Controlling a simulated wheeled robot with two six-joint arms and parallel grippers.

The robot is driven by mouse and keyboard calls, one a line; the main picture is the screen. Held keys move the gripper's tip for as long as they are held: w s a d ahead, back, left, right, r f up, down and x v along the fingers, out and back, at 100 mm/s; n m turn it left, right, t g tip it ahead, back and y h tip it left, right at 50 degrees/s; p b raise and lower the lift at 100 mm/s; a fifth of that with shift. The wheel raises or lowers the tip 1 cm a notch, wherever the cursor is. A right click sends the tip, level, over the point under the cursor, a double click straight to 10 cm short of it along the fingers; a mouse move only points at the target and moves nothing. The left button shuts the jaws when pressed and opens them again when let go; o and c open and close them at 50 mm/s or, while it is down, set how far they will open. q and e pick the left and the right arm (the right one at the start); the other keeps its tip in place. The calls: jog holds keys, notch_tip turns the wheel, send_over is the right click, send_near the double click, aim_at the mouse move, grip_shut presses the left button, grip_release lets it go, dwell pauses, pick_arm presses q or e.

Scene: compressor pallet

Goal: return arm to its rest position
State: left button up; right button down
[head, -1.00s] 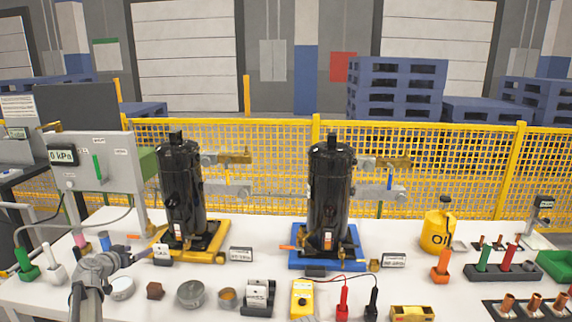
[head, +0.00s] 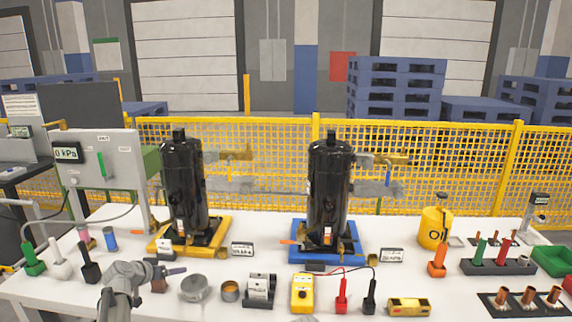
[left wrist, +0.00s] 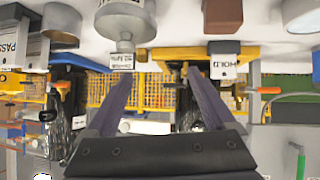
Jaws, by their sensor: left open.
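My left gripper (head: 178,271) is low over the front left of the white table, pointing right, with a brown block (head: 158,286) beside it. In the left wrist view, its two dark fingers (left wrist: 158,80) are spread apart with nothing gripped between them. That view looks upside down. A black compressor (head: 183,185) stands upright on a yellow pallet (head: 160,242). A second compressor (head: 330,190) stands on a blue pallet (head: 300,252). My right gripper is not in view.
A grey tin (head: 194,288) and a smaller tin (head: 230,291) lie to the right of the gripper. A yellow meter (head: 302,292) and a yellow oil can (head: 434,228) stand farther right. A gauge box (head: 100,160) reading 0 kPa is at left.

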pick_arm(q)
jog(key=s+d+f+m+g+y, duration=0.1)
jog(key=s+d+f+g, duration=0.25)
jog(key=s+d, duration=0.7)
jog(key=s+d+f+g+y, duration=0.2)
jog(key=s+d+f+g, duration=0.15)
jog(key=s+d, duration=0.7)
jog(key=s+d+f+m+g+y, duration=0.15)
jog(key=s+d+g, duration=0.25)
jog(key=s+d, duration=0.65)
notch_tip(320, 180, up, 12)
jog(key=s+p, duration=0.1)
jog(key=p, duration=1.1)
jog(key=shift+s+f, duration=0.1)
jog(key=shift+f, duration=0.05)
